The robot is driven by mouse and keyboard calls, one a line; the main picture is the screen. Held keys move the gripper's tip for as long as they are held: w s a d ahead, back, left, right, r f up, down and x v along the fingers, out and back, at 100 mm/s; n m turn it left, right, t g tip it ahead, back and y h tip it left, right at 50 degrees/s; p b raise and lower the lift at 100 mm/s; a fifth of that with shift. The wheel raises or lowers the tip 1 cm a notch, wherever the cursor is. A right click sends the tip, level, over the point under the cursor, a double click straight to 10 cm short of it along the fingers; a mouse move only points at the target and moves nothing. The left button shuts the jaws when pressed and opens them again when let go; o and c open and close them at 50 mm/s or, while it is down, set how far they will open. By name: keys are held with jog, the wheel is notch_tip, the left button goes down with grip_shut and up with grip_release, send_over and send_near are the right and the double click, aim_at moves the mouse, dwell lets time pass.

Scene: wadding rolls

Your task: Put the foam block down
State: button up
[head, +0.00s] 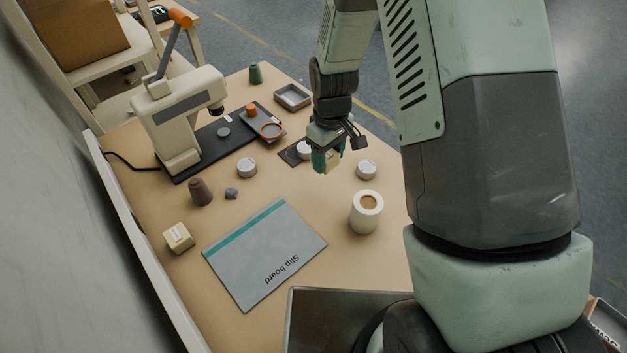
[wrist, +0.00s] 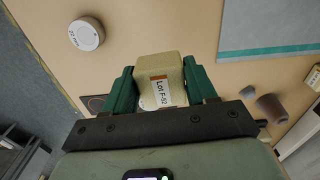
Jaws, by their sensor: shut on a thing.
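The foam block is cream-coloured with a label reading "Lot F-52" (wrist: 162,92). In the wrist view it sits between the two green fingers of my gripper (wrist: 159,75), which are shut on it from both sides. In the head view my gripper (head: 325,159) is over the back right of the table, and part of the pale block (head: 334,163) shows at its fingers. The block appears to be held above the tabletop, but its exact height is unclear. A dark square pad (head: 289,155) with a round white piece lies beside the gripper, partly hidden by it.
A white roll (head: 366,218) and white discs (head: 247,168) (head: 366,169) stand nearby. A grey slip board (head: 262,254) covers the front middle. Another cream block (head: 179,237), a brown cone (head: 200,192) and a cream press (head: 178,120) are on the left. A shallow tray (head: 292,96) stands behind.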

jog(key=shift+r, duration=0.35)
jog(key=shift+s+a+r, duration=0.1)
jog(key=shift+s+a, duration=0.1)
jog(key=shift+a, duration=0.1)
jog(key=s+a, duration=0.9)
send_over(253, 263)
jog(key=shift+m, duration=0.3)
notch_tip(253, 263, down, 5)
jog(key=shift+s+r, duration=0.1)
jog(key=shift+r, duration=0.1)
jog(key=shift+f, duration=2.35)
jog(key=o, duration=1)
jog(key=shift+f, duration=0.1)
